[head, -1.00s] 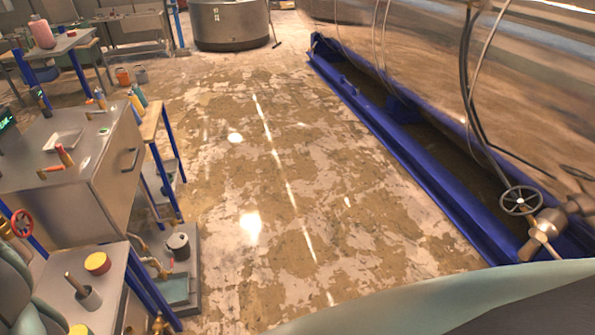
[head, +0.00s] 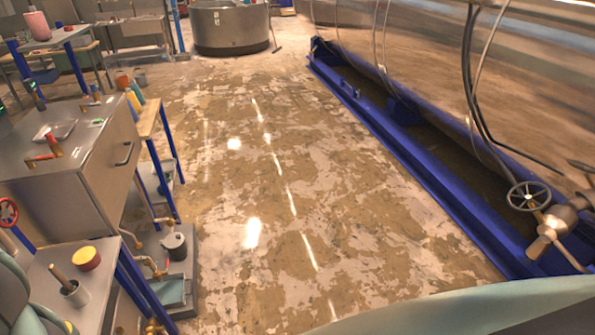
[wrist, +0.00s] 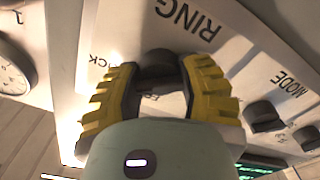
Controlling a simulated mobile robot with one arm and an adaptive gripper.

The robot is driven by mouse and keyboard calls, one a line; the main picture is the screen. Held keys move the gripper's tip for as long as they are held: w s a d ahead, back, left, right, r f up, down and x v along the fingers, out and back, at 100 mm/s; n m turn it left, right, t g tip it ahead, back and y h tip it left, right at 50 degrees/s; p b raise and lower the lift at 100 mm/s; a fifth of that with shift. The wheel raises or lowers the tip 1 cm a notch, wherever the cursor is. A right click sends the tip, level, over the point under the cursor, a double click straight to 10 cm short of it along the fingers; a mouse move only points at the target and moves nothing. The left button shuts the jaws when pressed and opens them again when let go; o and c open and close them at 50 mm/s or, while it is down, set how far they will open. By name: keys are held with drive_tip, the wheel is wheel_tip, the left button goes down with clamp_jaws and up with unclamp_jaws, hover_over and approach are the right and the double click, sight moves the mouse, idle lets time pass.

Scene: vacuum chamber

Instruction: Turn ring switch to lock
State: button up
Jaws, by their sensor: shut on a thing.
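In the wrist view, the ring switch (wrist: 158,60) is a dark round knob on a pale panel (wrist: 235,50). The word RING is printed beside it, tilted in the picture. My gripper (wrist: 160,74) has yellow ridged fingers, one on each side of the knob, and is shut on it. Part of a label ending in "CK" shows left of the knob, partly hidden by the left finger. Another label between the fingers is mostly covered. The knob's exact pointing direction cannot be told. The head view does not show the gripper or the switch.
Dark MODE knobs (wrist: 262,116) sit right of my gripper, with a green display (wrist: 258,167) below. A round gauge (wrist: 14,76) is at the left. In the head view, a metal cabinet (head: 85,170) stands left, a blue-framed chamber right; the floor (head: 260,190) between is clear.

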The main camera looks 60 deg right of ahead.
drive_tip(key=b, duration=0.3)
drive_tip(key=shift+f+m, duration=0.25)
drive_tip(key=shift+m, duration=0.15)
drive_tip(key=shift+r+b, duration=0.1)
drive_tip(key=shift+b, duration=0.2)
drive_tip(key=shift+r+m+b, duration=0.15)
drive_tip(key=shift+m+b, duration=0.15)
drive_tip(key=shift+b, duration=0.1)
drive_tip(key=o, duration=1.2)
drive_tip(key=shift+v, duration=6)
drive_tip(key=shift+w, duration=0.1)
